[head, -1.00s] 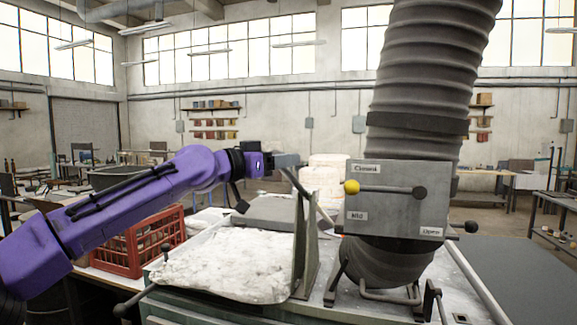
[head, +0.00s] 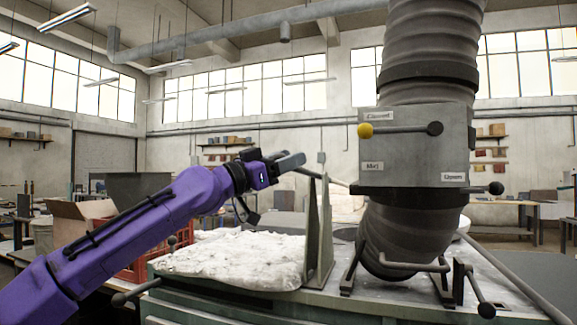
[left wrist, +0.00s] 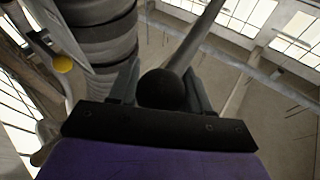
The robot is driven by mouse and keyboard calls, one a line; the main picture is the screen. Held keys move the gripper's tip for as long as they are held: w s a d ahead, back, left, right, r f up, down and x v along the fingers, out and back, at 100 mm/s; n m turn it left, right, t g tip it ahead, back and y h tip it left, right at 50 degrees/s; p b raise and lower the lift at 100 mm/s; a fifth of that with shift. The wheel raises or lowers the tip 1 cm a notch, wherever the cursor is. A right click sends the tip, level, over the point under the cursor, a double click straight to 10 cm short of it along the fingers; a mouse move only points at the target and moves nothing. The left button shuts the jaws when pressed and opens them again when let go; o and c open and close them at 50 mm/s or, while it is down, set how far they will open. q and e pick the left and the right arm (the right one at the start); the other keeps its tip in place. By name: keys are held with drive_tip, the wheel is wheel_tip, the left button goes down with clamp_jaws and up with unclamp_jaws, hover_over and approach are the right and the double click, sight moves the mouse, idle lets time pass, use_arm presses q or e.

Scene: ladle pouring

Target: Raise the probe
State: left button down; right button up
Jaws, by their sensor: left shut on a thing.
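My left gripper (head: 289,161) is raised above the bench, left of the duct, in the head view. It is shut on a grey rod (head: 322,177), which I take to be the probe. My right gripper is not in view.
A ribbed grey duct (head: 412,235) carries a box with labels and a yellow-knobbed lever (head: 400,129). An upright plate (head: 318,235) stands beside a white crusted slab (head: 238,262) on the bench. A red crate (head: 140,268) is behind my arm.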

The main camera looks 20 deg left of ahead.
use_arm(q)
drive_tip(key=shift+w+d+f, duration=0.25)
drive_tip(key=shift+f, duration=0.4)
drive_tip(key=c, duration=0.5)
unclamp_jaws()
drive_tip(key=shift+s, duration=0.15)
drive_tip(key=shift+c, duration=0.2)
drive_tip(key=shift+s+r, duration=0.15)
drive_tip(key=shift+s, duration=0.05)
drive_tip(key=shift+w+a, duration=0.25)
drive_tip(key=shift+s+a, duration=0.1)
drive_tip(key=shift+s, duration=0.1)
drive_tip(key=b+v, duration=0.4)
drive_tip(key=v, duration=0.6)
drive_tip(key=shift+a, duration=0.15)
